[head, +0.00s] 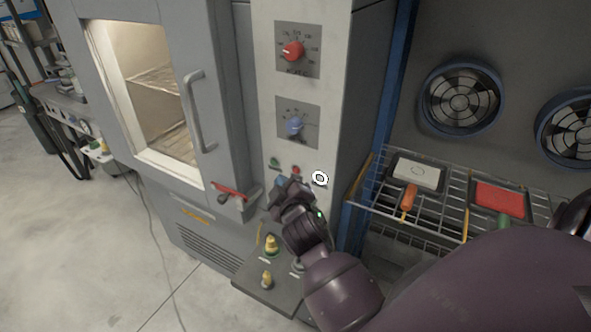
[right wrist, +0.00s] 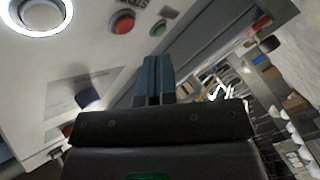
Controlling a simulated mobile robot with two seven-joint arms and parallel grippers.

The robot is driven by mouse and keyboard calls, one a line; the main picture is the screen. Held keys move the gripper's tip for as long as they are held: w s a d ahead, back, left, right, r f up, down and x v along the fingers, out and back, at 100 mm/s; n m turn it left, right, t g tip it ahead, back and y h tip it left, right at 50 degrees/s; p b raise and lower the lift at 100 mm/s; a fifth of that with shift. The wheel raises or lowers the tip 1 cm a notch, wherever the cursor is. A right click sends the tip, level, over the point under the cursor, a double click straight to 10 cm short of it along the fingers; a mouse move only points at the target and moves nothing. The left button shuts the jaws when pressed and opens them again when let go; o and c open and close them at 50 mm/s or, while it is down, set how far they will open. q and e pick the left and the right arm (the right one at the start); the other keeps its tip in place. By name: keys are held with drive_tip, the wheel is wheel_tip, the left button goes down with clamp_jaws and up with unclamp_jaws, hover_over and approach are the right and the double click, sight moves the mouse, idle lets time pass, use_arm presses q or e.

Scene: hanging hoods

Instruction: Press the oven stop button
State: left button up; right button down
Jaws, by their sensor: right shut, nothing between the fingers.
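The oven's control panel (head: 330,100) carries a small red button (head: 296,171) with a green button (head: 275,162) to its left. In the right wrist view the red button (right wrist: 122,24) has a label beside it that seems to read STOP, and the green button (right wrist: 158,28) is near it. My right gripper (head: 281,184) is shut and empty, just below the two buttons in the head view. In the right wrist view its closed fingers (right wrist: 153,66) point toward the panel, apart from the red button in the picture. Contact cannot be seen. My left gripper is out of view.
A white-ringed round button (head: 320,178) is right of the red one. A red knob (head: 292,50) and blue knob (head: 295,124) are above. The oven door (head: 201,110) with its handle is left. A wire rack (head: 372,200) stands right; yellow valves (head: 271,244) are below.

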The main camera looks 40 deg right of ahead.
drive_tip(key=shift+w+d+r, duration=0.1)
drive_tip(key=shift+w+d, duration=0.2)
drive_tip(key=shift+d, duration=0.55)
idle(1.6)
drive_tip(key=shift+w+d+p, duration=0.2)
drive_tip(key=shift+d+p, duration=0.15)
drive_tip(key=shift+p, duration=0.1)
drive_tip(key=shift+w+d, duration=0.1)
drive_tip(key=shift+d, duration=0.25)
idle(0.6)
drive_tip(key=shift+a, duration=0.1)
drive_tip(key=shift+s+a, duration=0.3)
drive_tip(key=shift+a, duration=0.35)
idle(0.3)
drive_tip(key=shift+s+a, duration=0.3)
drive_tip(key=shift+a, duration=0.45)
drive_tip(key=shift+s+a, duration=0.35)
drive_tip(key=shift+a, duration=0.45)
drive_tip(key=shift+s+a, duration=0.3)
drive_tip(key=shift+a, duration=0.45)
